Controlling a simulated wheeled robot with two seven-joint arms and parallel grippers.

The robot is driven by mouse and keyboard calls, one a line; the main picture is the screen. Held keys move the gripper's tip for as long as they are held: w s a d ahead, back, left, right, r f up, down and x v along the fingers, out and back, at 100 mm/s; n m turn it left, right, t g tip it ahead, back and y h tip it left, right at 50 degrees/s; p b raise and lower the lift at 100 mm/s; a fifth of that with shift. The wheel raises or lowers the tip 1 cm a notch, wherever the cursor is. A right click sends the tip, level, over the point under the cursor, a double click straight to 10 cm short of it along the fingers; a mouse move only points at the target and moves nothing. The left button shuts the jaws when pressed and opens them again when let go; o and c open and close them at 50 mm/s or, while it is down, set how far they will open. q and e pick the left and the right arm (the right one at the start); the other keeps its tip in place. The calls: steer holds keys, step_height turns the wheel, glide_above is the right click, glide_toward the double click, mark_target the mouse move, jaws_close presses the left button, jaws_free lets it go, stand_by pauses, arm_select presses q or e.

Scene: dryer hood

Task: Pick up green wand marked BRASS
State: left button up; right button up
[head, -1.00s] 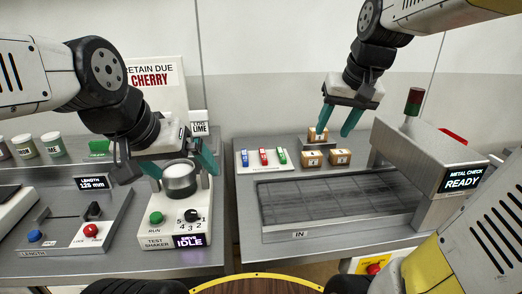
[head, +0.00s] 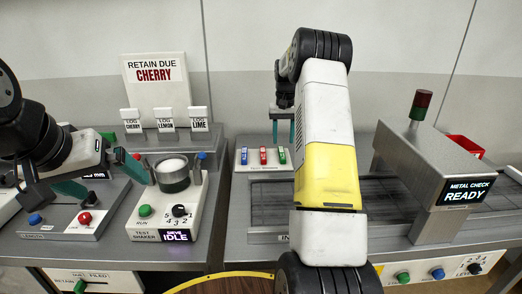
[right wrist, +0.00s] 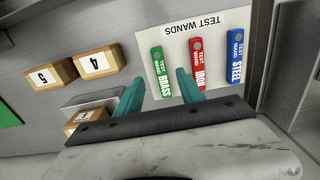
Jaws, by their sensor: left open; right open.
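The green wand marked BRASS (right wrist: 161,76) lies on a white card labelled TEST WANDS (right wrist: 205,28). It shows as the rightmost of three wands in the head view (head: 282,155). A red wand marked IRON (right wrist: 198,66) and a blue wand marked STEEL (right wrist: 235,58) lie beside it. My right gripper (right wrist: 160,84) is open and empty above the wands, its fingertips on either side of the green wand in the wrist picture. It also shows in the head view (head: 283,122). My left gripper (head: 102,177) is open and empty, left of the test shaker.
Numbered cartons (right wrist: 97,62) sit close to the wands. The metal check machine (head: 430,165) stands right. The test shaker (head: 168,210) with its sieve cup (head: 172,178) stands left. My right arm hides part of the right bench in the head view.

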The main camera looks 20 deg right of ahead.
mark_target(282, 154)
step_height(282, 154, down, 7)
steer(key=shift+r, duration=0.1)
jaws_close()
stand_by(0.3)
